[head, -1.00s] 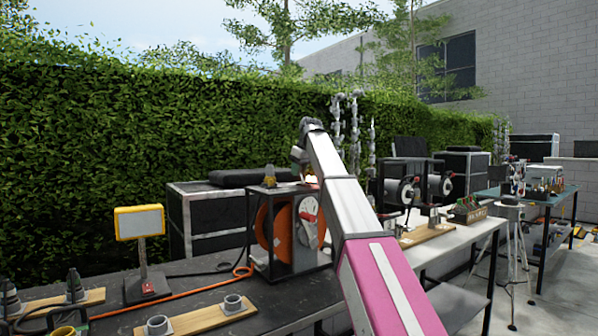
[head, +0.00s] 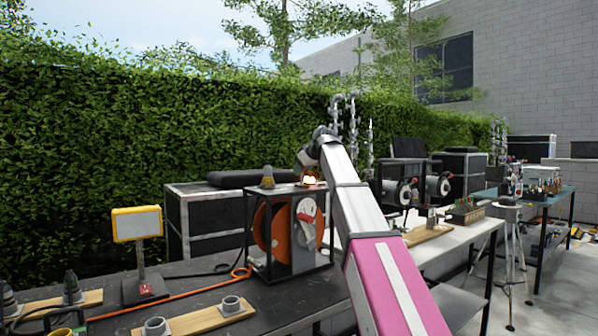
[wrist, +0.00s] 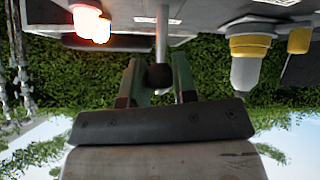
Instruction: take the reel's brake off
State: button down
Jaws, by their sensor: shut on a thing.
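The reel (head: 268,230) is an orange drum in a black frame on the near bench. Its front plate carries a white disc (head: 306,209) with a red mark and a pale grey piece below it. In the wrist view, which is upside down, my gripper (wrist: 157,66) has its two fingers on either side of a round black knob (wrist: 159,78). The knob sits on the end of a pale rod (wrist: 162,35), and the fingers are shut on it. In the head view my arm hides the fingertips and the knob.
A glowing lamp (wrist: 88,25) and a grey and yellow fitting (wrist: 250,55) flank the rod. A yellow-framed panel (head: 137,223) stands left of the reel. An orange cable (head: 190,288) crosses the bench. More reels (head: 400,190) stand to the right.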

jog(key=t, duration=0.1)
jog(key=s+d+t+y, duration=0.1)
jog(key=s+t+y, duration=0.1)
jog(key=shift+s+d+f+t, duration=0.2)
jog(key=shift+d+f+t, duration=0.05)
jog(key=shift+f+t, duration=0.05)
jog(key=shift+s+d+f+t+y, duration=0.1)
jog(key=shift+s+d+t+y, duration=0.1)
jog(key=shift+t+y, duration=0.3)
jog(key=shift+s+d+f+t+y, duration=0.1)
jog(key=shift+s+d+t+y, duration=0.1)
jog(key=shift+t+y, duration=0.3)
jog(key=c, duration=0.9)
grip_release()
jog(key=v, duration=1)
jog(key=shift+s+d, duration=0.15)
jog(key=shift+s, duration=0.2)
jog(key=shift+s+d, duration=0.1)
